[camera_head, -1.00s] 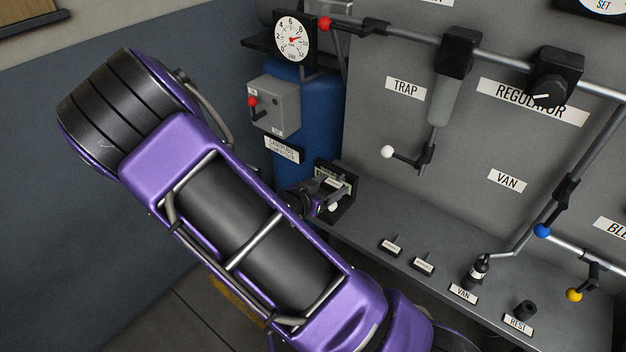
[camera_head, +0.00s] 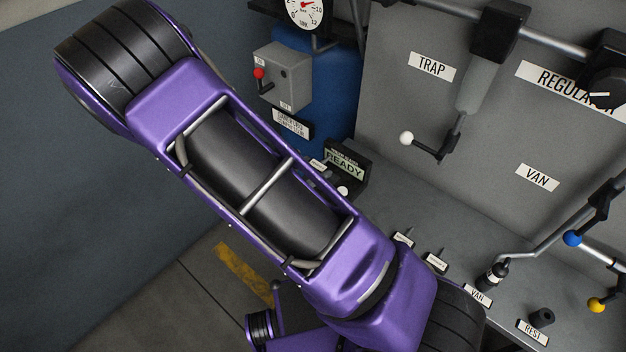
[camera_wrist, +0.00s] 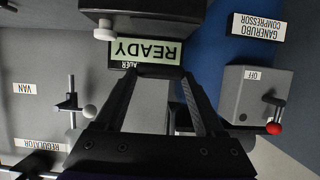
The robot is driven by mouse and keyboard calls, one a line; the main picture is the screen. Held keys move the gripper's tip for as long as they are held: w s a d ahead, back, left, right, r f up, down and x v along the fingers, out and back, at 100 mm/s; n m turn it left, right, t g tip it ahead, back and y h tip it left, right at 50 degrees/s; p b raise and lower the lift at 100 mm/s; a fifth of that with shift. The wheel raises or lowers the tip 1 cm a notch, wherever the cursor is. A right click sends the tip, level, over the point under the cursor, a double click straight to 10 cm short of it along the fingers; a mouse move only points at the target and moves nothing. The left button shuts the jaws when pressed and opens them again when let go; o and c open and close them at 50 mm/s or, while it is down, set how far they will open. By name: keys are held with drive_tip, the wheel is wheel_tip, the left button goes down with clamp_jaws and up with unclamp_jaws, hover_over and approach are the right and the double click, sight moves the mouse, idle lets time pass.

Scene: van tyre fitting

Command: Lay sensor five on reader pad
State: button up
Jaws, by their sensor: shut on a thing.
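My gripper (camera_wrist: 158,78) shows in the wrist view, its two dark fingers reaching toward the reader. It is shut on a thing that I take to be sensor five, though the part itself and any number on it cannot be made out. In the head view my arm hides the gripper. The reader (camera_head: 358,158) is a dark unit at the bench's far left end, with a lit READY screen (camera_wrist: 146,51) that is upside down in the wrist view. The reader pad's surface is mostly hidden by my arm.
A compressor switch box (camera_head: 284,76) with a red lever stands left of the reader. Two small labelled pieces (camera_head: 403,239) (camera_head: 435,262), a black valve stem (camera_head: 492,274) and a REST post (camera_head: 541,317) stand along the bench. A white-knobbed trap lever (camera_head: 407,138) juts from the panel.

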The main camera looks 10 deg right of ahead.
drive_tip(key=shift+f+b, duration=0.35)
drive_tip(key=shift+f, duration=1.8)
drive_tip(key=shift+f, duration=0.1)
drive_tip(key=o, duration=1.3)
drive_tip(key=shift+a+r, duration=0.1)
drive_tip(key=shift+r, duration=0.1)
drive_tip(key=p+v, duration=0.1)
drive_tip(key=v, duration=1)
drive_tip(key=shift+s+a+r, duration=0.15)
drive_tip(key=shift+s+a, duration=0.1)
drive_tip(key=shift+a, duration=0.05)
